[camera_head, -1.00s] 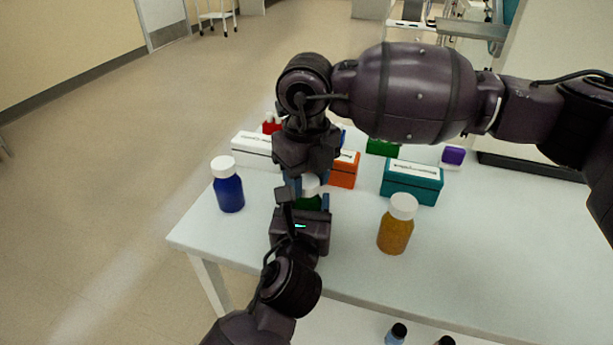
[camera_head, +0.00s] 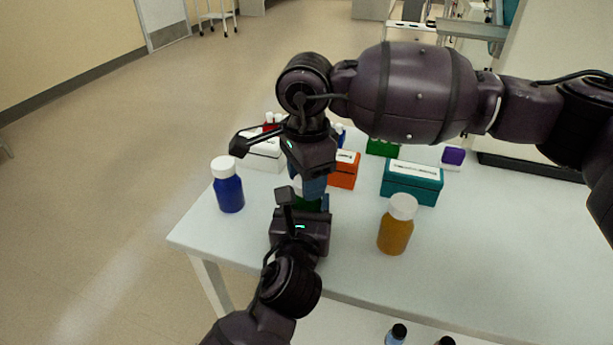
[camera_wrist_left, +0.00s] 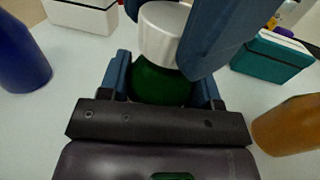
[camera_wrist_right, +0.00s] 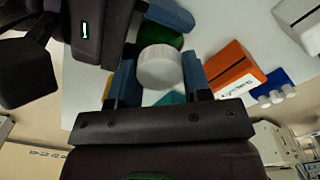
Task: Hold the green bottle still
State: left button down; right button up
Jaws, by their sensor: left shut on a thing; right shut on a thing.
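The green bottle (camera_head: 304,204) is mostly hidden behind my grippers in the head view. In the left wrist view its green body (camera_wrist_left: 160,84) is between the fingers of my left gripper (camera_wrist_left: 163,88), which is shut on it. The cap sits over the green body, and the bottle looks upright.
A blue bottle (camera_head: 229,186) stands left and an amber bottle (camera_head: 396,226) right on the white table (camera_head: 470,240). Behind are an orange box (camera_head: 343,171), a teal box (camera_head: 411,183) and a white box (camera_head: 263,154). The right front of the table is clear.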

jog(key=n, duration=0.5)
jog(key=shift+n, duration=0.4)
jog(key=n, duration=0.6)
jog(key=shift+r, duration=0.25)
jog(key=shift+r, duration=0.35)
jog(key=shift+r, duration=0.6)
jog(key=shift+r, duration=1.95)
pick_arm(q)
jog(key=shift+c, duration=1.2)
grip_release()
